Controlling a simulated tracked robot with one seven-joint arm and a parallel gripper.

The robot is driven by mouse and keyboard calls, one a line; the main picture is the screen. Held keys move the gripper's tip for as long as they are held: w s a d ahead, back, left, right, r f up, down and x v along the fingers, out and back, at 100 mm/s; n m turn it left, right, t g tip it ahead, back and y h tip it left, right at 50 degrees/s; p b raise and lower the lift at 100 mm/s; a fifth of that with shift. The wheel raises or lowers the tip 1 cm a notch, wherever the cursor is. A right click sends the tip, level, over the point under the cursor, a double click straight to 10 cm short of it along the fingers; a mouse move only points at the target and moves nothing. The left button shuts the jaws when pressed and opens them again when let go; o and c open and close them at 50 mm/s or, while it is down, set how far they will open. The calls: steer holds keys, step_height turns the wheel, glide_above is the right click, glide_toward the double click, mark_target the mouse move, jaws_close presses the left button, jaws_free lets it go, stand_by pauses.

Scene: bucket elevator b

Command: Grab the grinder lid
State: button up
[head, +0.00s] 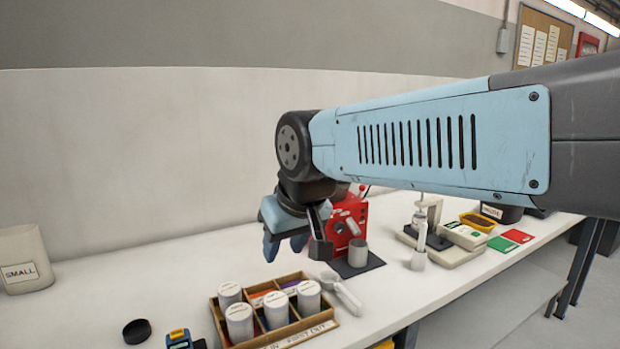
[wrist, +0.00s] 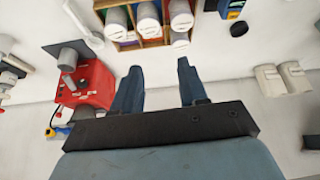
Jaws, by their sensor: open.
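A small black round lid (head: 137,331) lies flat on the white bench at the lower left in the head view, and it looks to be the grinder lid. It also shows near the top right of the wrist view (wrist: 239,28). The red machine (head: 347,222) stands behind my gripper in the head view and at the left of the wrist view (wrist: 88,88); I cannot tell whether it is the grinder. My gripper (head: 285,247) hangs above the bench, apart from the lid. In the wrist view its two blue fingers (wrist: 159,66) are spread with nothing between them.
A wooden divided tray (head: 328,316) with several white-lidded jars stands between my gripper and the bench front. A metal scoop-like tool (head: 343,294) lies beside it. A blue and yellow device (head: 179,339) sits near the lid. A SMALL container (head: 24,259) stands far left.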

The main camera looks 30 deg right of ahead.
steer(key=shift+o, duration=0.5)
steer(key=shift+d, duration=0.15)
steer(key=shift+o, duration=0.6)
steer(key=shift+w, duration=0.25)
steer(key=w+d+r+m+t+h, duration=0.1)
steer(key=w+d+m+t, duration=0.15)
steer(key=w, duration=0.75)
steer(key=w+d+r+m+t, duration=0.1)
steer(key=w+d+t, duration=0.3)
steer(key=w, duration=0.6)
steer(key=w+d+m+h, duration=0.2)
steer(key=w+d+h, duration=0.1)
steer(key=d, duration=0.5)
steer(key=w+d+f+m+h, duration=0.1)
steer(key=w+d+m+h, duration=0.1)
steer(key=d+h, duration=0.3)
steer(key=w+d+m+h, duration=0.2)
steer(key=w+d+h, duration=0.2)
steer(key=d, duration=0.8)
steer(key=shift+w+f+h, duration=0.3)
steer(key=shift+w, duration=0.15)
steer(key=shift+x, duration=2.75)
steer(key=shift+s+d+f, duration=0.1)
steer(key=shift+f, duration=0.1)
